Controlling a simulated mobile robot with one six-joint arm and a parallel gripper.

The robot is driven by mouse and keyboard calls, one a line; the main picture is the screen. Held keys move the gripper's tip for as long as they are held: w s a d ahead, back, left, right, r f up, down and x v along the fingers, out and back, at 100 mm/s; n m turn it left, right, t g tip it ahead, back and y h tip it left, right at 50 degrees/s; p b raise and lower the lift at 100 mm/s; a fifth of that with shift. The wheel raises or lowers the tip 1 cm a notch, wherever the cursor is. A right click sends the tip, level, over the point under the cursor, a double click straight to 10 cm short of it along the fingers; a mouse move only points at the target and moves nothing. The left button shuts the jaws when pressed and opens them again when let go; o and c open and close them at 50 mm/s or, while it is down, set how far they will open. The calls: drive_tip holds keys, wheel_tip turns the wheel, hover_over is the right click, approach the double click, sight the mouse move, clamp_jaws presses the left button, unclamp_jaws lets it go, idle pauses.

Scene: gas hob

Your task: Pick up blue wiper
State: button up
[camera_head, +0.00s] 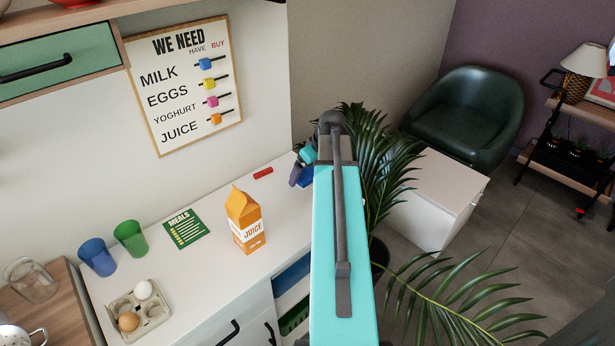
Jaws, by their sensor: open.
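A small blue block (307,182), which looks like the blue wiper, shows at the right end of the white counter. My gripper and arm partly hide it. My gripper (297,174) is dark, open and pointed down at the counter's right end, right beside or over the blue block. I cannot tell whether the block lies between the fingers or touches them.
On the white counter (205,255) are a red marker (263,173), a juice carton (246,221), a meals card (185,228), blue (97,257) and green (130,238) cups and an egg tray (153,322). A plant (385,165) stands right of the counter.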

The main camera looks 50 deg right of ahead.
sight(309, 174)
drive_tip(key=shift+c, duration=0.3)
drive_tip(key=c, duration=1.1)
drive_tip(key=shift+r, duration=0.2)
wheel_tip(309, 174, up, 10)
drive_tip(key=b, duration=0.1)
drive_tip(key=shift+f, duration=0.15)
idle(0.4)
